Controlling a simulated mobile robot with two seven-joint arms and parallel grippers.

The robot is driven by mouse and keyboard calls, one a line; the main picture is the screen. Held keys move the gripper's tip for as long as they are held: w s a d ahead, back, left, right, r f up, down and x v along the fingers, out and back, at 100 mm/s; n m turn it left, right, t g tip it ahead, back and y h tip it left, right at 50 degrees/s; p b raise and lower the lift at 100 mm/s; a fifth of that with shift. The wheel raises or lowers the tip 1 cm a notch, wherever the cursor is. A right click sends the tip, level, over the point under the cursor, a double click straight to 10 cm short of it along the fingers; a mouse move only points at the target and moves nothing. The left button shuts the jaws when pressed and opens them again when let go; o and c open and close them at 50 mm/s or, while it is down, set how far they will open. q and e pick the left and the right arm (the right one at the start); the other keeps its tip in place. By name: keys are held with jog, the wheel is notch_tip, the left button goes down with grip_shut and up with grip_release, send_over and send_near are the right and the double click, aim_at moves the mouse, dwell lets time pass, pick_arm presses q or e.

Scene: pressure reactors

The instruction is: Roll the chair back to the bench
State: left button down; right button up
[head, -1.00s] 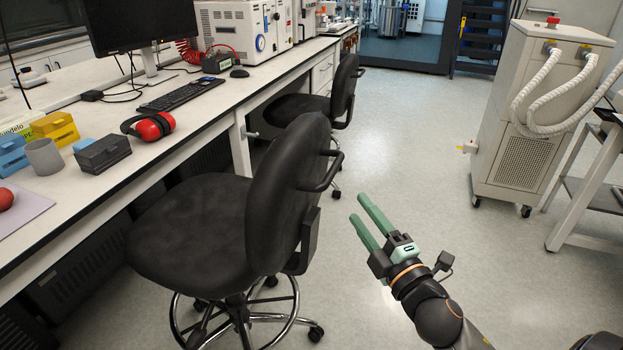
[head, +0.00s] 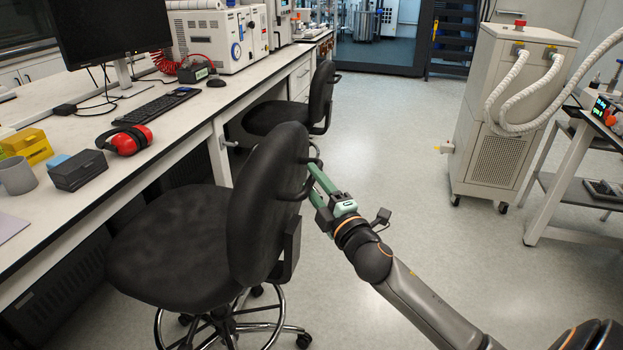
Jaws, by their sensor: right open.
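The near black chair (head: 268,205) stands beside the bench, its seat (head: 175,245) toward the bench and its backrest toward my right arm. It has a black handle (head: 303,185) behind the backrest and a chrome foot ring on castors. My right gripper (head: 314,178) is open, its green fingers at the handle, with the tips partly hidden by the backrest and handle. I cannot tell whether they touch it. The bench (head: 190,137) runs along the left. My left gripper is not in view.
A second black chair (head: 318,100) stands farther along the bench. A beige wheeled unit (head: 500,130) with white hoses and a cart (head: 560,190) stand on the right. The floor (head: 400,130) between is clear. Red earmuffs (head: 125,140) and a keyboard (head: 155,106) lie on the bench.

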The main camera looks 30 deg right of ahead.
jog(key=shift+w+r, duration=0.1)
jog(key=shift+w, duration=0.45)
grip_shut()
dwell(1.1)
